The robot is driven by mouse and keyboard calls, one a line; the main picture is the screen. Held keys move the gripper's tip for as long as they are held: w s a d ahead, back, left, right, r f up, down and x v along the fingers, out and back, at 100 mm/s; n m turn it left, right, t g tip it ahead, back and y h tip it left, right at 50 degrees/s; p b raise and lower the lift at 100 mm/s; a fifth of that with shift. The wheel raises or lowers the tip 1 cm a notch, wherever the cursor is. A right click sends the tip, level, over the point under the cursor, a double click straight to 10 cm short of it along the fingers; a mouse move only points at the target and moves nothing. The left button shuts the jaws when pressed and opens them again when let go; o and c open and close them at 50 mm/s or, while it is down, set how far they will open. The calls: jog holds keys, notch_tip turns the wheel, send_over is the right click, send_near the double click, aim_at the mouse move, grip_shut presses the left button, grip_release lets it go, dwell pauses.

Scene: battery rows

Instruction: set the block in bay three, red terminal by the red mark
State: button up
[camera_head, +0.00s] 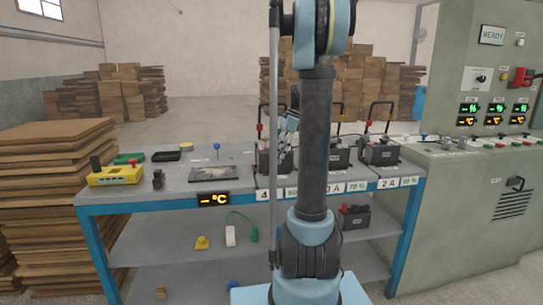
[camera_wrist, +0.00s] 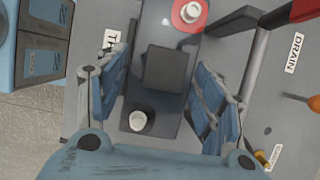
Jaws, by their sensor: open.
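In the wrist view a dark block (camera_wrist: 160,105) with a square raised grip (camera_wrist: 167,68) lies between my open fingers. Its red-ringed terminal (camera_wrist: 189,12) is at the top and its pale terminal (camera_wrist: 139,120) at the bottom. My gripper (camera_wrist: 164,88) has one finger along each long side, and nothing is clamped. In the head view my gripper (camera_head: 288,128) is partly hidden by my arm, above the block (camera_head: 267,160) at the bay marked 4. Another block (camera_head: 340,157) stands behind the 3 label (camera_head: 333,188), partly hidden by my arm. I cannot make out a red mark there.
A further block (camera_head: 381,153) stands at bay 2, and one (camera_head: 354,217) is on the lower shelf. Upright clamp levers with red parts (camera_wrist: 305,10) rise by the bays. A yellow meter (camera_head: 115,176) and a dark tray (camera_head: 215,174) are on the bench's left. A control cabinet (camera_head: 480,110) stands right.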

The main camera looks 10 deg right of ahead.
jog(key=d, duration=1)
jog(key=o, duration=0.9)
jog(key=shift+r, duration=3.05)
